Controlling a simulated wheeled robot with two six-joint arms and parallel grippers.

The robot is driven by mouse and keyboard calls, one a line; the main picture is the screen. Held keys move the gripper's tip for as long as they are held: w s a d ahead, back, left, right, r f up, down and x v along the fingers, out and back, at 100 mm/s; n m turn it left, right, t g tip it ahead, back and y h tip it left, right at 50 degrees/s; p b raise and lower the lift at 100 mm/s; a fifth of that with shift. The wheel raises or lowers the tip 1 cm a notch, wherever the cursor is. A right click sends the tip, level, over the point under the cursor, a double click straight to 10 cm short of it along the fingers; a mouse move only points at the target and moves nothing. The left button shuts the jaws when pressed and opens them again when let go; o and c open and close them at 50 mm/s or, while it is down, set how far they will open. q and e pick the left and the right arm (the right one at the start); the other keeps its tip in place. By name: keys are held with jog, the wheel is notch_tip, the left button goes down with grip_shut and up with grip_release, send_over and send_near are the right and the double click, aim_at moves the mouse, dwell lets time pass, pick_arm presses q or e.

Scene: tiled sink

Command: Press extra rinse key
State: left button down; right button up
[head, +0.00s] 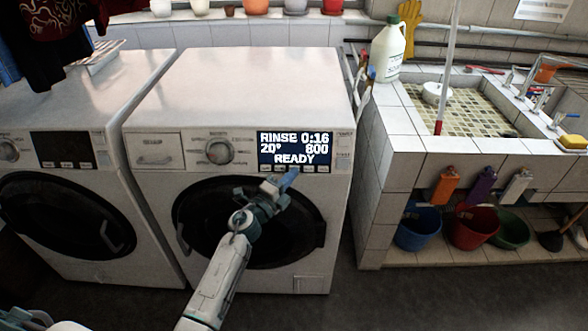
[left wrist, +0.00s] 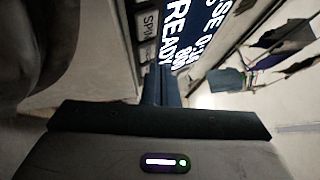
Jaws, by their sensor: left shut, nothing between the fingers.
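The front-loading washing machine (head: 235,80) has a lit display (head: 293,150) reading "RINSE 0:16", "20°", "800" and "READY". A row of small keys (head: 308,169) runs just below the display; their labels are too small to read in the head view. In the left wrist view a key marked "SPIN" (left wrist: 148,22) shows beside the display (left wrist: 182,30). My left gripper (head: 291,176) is shut and empty, its tips at the row below the display's middle. Its fingers (left wrist: 160,85) hide part of the row, and I cannot tell whether they touch a key. I cannot pick out the extra rinse key.
The machine's round dark door (head: 305,215) lies behind my left arm, and its dial (head: 218,151) is left of the display. A second washer (head: 85,90) stands at left. The tiled sink (head: 385,165) with a white jug (head: 388,52) stands at right. Buckets (head: 473,229) sit below.

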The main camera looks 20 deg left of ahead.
pick_arm(q)
jog(key=shift+w, duration=0.1)
dwell(0.5)
jog(key=shift+w+a+f, duration=0.1)
jog(key=shift+w+a, duration=0.05)
jog(key=shift+w, duration=0.25)
dwell(0.3)
jog(key=shift+s, duration=0.55)
jog(key=shift+p, duration=0.3)
